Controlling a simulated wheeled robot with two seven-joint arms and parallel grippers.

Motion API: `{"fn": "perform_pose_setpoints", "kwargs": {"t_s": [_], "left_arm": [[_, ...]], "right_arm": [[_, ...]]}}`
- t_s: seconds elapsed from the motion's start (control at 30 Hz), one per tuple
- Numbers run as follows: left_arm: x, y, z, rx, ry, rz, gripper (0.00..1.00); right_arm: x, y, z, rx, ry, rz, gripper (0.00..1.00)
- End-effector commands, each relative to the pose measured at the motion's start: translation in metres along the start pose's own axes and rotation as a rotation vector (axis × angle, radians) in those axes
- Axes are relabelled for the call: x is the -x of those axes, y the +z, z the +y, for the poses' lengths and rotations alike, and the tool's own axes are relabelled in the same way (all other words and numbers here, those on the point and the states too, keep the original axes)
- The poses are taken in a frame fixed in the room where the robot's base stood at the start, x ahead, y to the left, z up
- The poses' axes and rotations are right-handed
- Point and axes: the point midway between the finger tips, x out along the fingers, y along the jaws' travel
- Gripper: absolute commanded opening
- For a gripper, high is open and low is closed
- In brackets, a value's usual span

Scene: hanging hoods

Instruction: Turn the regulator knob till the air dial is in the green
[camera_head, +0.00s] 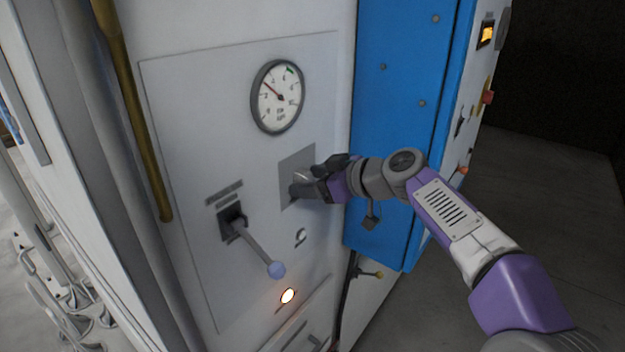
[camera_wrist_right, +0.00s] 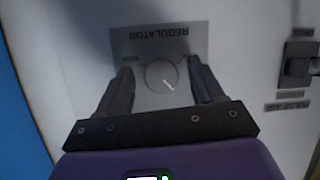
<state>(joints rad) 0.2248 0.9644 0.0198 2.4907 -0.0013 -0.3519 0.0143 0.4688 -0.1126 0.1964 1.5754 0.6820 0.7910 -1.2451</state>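The round air dial (camera_head: 277,97) is on the grey-white panel in the head view. Its red needle points to the upper left, and the short green band is at the upper right, so the needle is outside the green. The regulator knob (camera_wrist_right: 160,75) is a grey disc with a pale pointer line slanting to the lower right in the wrist view. My right gripper (camera_head: 300,188) is at the regulator plate (camera_head: 291,165) and hides the knob in the head view. In the wrist view its fingers (camera_wrist_right: 162,80) stand open on both sides of the knob, with gaps. My left gripper is out of view.
A lit lamp (camera_head: 288,296) and a small keyhole-like fitting (camera_head: 300,237) are below. A blue cabinet (camera_head: 400,90) stands at the right, behind my right arm.

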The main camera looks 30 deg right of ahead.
Motion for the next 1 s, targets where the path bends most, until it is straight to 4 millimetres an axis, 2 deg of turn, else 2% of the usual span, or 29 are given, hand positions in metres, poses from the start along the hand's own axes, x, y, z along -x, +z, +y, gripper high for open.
{"fn": "perform_pose_setpoints", "kwargs": {"t_s": [0.03,0.37,0.67,1.0], "left_arm": [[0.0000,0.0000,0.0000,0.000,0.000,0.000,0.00],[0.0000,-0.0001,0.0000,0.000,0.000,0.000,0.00],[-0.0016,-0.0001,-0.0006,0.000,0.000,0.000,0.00],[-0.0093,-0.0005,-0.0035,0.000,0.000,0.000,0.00]], "right_arm": [[0.0000,0.0001,-0.0001,0.000,0.000,0.000,0.61],[0.0001,0.0001,-0.0001,0.000,0.000,0.000,0.11],[-0.0004,0.0003,-0.0002,-0.036,-0.016,0.002,0.11],[-0.0013,0.0017,0.0006,-0.242,-0.101,0.016,0.11]]}}
